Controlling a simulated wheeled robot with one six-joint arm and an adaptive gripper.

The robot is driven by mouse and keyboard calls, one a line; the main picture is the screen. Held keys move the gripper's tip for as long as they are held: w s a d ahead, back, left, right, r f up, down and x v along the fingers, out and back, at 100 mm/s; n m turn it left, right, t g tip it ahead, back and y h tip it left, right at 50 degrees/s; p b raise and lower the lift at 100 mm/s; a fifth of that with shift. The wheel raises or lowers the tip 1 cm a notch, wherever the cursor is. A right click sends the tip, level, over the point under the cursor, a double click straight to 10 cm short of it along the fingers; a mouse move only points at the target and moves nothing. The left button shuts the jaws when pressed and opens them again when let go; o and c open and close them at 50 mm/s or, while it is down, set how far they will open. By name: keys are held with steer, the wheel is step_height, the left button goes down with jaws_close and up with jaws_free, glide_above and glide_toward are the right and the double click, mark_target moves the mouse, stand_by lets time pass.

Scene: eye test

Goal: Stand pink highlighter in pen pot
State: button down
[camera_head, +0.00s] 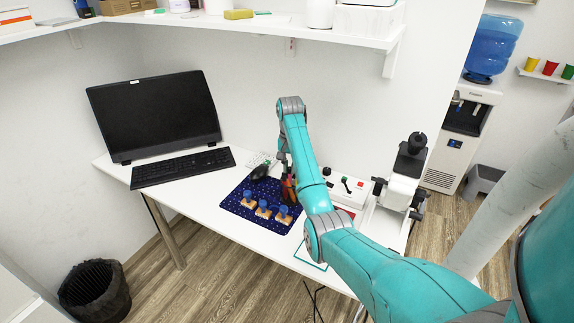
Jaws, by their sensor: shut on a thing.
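My gripper (285,172) hangs down over the back right part of a dark blue mat, small and partly hidden behind my own arm. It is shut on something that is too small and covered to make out. A dark orange-brown thing (289,189) shows right at or below the fingers; I cannot tell if it is held or stands behind them. I cannot pick out the pink highlighter or the pen pot for certain in this view.
The dark blue mat (235,205) bears several blue-handled stamps (263,209) on wooden bases. A black rounded thing (261,171) lies left of the gripper. A monitor (155,115), a keyboard (182,166), a white control box (350,187) and a microscope (403,185) stand around.

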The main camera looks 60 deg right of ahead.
steer(key=shift+s+a+f, duration=0.1)
steer(key=shift+s+f, duration=0.05)
steer(key=shift+f, duration=0.3)
steer(key=shift+f, duration=0.45)
steer(key=c, duration=1.4)
jaws_free()
